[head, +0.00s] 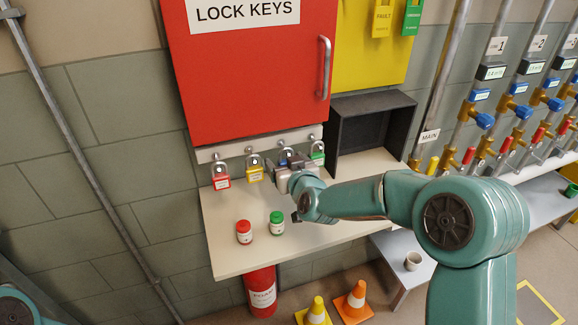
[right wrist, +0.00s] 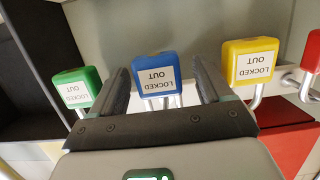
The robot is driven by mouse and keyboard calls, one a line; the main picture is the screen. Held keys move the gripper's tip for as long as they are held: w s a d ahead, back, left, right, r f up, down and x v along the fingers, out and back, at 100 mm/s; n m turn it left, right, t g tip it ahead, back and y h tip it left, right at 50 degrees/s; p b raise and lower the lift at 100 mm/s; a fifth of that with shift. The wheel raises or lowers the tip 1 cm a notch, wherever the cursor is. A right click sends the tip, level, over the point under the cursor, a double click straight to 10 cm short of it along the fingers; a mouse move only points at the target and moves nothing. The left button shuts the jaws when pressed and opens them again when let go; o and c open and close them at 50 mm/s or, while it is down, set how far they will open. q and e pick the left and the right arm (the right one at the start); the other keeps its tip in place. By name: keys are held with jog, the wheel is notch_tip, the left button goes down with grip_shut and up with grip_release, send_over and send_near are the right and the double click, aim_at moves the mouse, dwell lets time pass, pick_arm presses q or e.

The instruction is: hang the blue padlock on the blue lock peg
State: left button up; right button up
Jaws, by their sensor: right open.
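The blue padlock (head: 286,153) is in the row below the red cabinet, between the yellow padlock (head: 254,174) and the green padlock (head: 317,157). My right gripper (head: 288,172) covers most of it in the head view. In the right wrist view the blue padlock (right wrist: 158,72) stands between the two open fingers of my right gripper (right wrist: 162,88), with a gap on both sides. Its label reads "LOCKED OUT". Its shackle runs towards the rail, as on its neighbours; the blue lock peg itself is hidden. My left gripper is out of view.
A red padlock (head: 221,183) hangs at the left end of the row. A dark open box (head: 362,130) stands right of the row.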

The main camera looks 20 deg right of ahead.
jog(key=v, duration=1.6)
jog(key=shift+b, duration=0.45)
jog(key=shift+s+r, duration=0.1)
jog(key=shift+s, duration=0.05)
